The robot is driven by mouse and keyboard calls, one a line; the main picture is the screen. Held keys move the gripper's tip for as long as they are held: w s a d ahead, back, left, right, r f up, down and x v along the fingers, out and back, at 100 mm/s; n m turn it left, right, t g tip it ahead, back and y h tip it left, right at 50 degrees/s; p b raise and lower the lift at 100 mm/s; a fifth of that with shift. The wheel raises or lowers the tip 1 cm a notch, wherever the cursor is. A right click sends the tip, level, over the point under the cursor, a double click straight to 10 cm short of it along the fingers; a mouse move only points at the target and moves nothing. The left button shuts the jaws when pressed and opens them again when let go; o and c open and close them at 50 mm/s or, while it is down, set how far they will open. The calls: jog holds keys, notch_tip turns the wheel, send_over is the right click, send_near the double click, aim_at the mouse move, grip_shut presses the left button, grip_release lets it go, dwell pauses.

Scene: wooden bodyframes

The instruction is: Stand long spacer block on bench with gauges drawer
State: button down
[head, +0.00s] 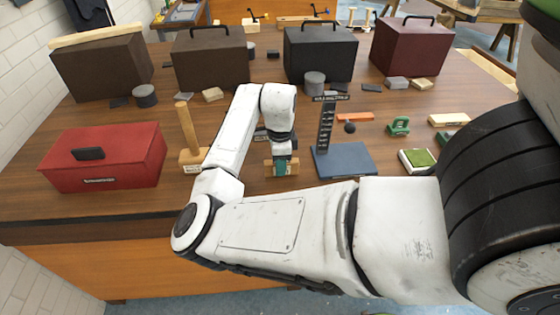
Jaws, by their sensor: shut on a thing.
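My gripper (281,152) points down over the middle of the wooden bench top and is shut on a small tan block (295,166) with a teal part at its middle. The block lies crosswise under the jaws, low over or on the bench; I cannot tell whether it touches. The jaws hide part of it. I cannot tell for sure that it is the long spacer block. The bench (225,112) has a brown top and an orange-brown front; no gauges drawer label is legible.
A wooden post on a base (187,132) stands left of my gripper, and a blue-grey stand with a dark upright (345,160) stands close right. A red box (103,157) is at left. Dark cases (212,58) line the back. Small parts, including a green one (399,125), lie right.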

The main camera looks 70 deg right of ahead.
jog(key=shift+f, duration=0.1)
jog(key=shift+f, duration=0.15)
jog(key=c, duration=0.8)
grip_release()
jog(key=shift+c, duration=0.2)
notch_tip(320, 180, up, 12)
jog(key=b, duration=0.1)
jog(key=shift+r, duration=0.25)
